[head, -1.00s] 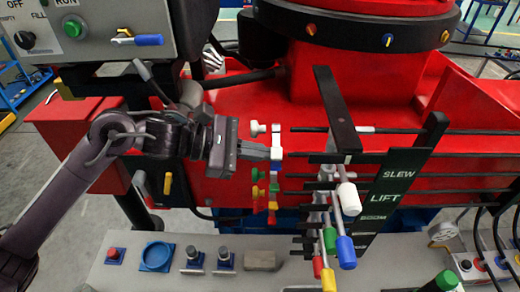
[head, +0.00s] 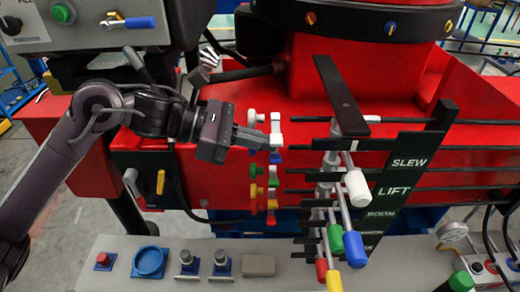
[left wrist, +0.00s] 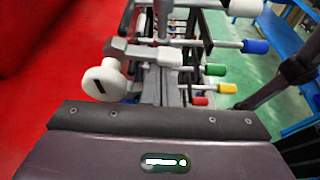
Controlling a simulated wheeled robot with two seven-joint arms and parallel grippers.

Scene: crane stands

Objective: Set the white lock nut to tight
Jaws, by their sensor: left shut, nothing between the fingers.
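The white lock nut (head: 275,130) is at the top of a column of coloured nuts on the red machine's side, beside a round white knob (head: 256,115). In the left wrist view a round white knob with a dark line (left wrist: 103,82) shows on the left of the fingers. My left gripper (head: 262,140) reaches in from the left, shut and empty, its tips right at the white nut's lower part. I cannot tell whether they touch it. In the left wrist view the shut fingers (left wrist: 164,85) partly hide what lies behind. My right gripper is not in view.
Right of the nuts stand levers with white (head: 356,188), green, blue, yellow and red handles, below a black bar (head: 340,95). Dark plates read SLEW (head: 410,162) and LIFT. A grey console (head: 200,250) with buttons runs along the front.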

